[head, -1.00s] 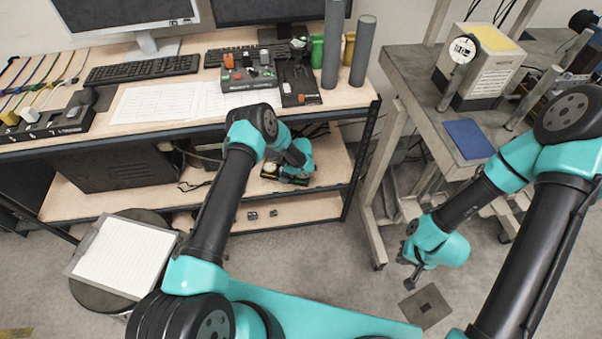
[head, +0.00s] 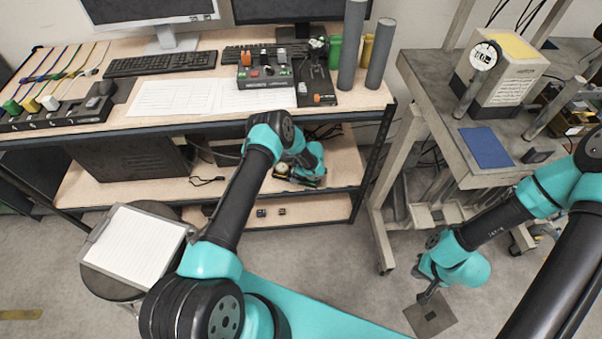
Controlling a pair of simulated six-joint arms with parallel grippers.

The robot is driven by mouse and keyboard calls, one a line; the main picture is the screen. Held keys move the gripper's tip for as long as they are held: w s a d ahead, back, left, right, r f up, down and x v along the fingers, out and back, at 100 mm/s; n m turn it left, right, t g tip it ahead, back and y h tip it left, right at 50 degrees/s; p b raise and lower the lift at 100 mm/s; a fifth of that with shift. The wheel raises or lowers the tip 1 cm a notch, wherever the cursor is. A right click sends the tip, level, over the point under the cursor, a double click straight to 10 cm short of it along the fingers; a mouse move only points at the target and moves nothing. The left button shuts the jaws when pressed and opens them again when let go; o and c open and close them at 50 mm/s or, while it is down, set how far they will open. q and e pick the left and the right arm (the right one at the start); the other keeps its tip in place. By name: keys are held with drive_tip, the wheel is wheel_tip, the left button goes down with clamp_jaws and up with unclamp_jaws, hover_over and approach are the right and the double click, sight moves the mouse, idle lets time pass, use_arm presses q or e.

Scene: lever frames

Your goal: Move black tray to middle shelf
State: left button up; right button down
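The desk's middle shelf (head: 110,192) is a light wooden board under the desktop. My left arm reaches to its right part. There my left gripper (head: 300,181) is at a small dark item with a yellow-rimmed round part (head: 282,169); its fingers are too small and covered to read. A black tray (head: 317,88) with a small joystick and an orange piece lies on the desktop, right of the lever box. Another black tray-like base (head: 55,118) with levers is at the desktop's left. My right gripper (head: 427,297) points down, clear of the desk, its finger gap unclear.
A lever box (head: 264,76), two grey cylinders (head: 380,55) and a keyboard (head: 160,63) are on the desktop. A clipboard (head: 137,245) lies on a round stool. A grey side table (head: 440,125) stands right. A dark box (head: 130,165) fills the middle shelf's left.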

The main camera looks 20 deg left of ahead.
use_arm(q)
drive_tip(key=o, duration=0.9)
drive_tip(key=shift+f, duration=0.1)
drive_tip(key=v, duration=1.2)
drive_tip(key=shift+s, duration=0.1)
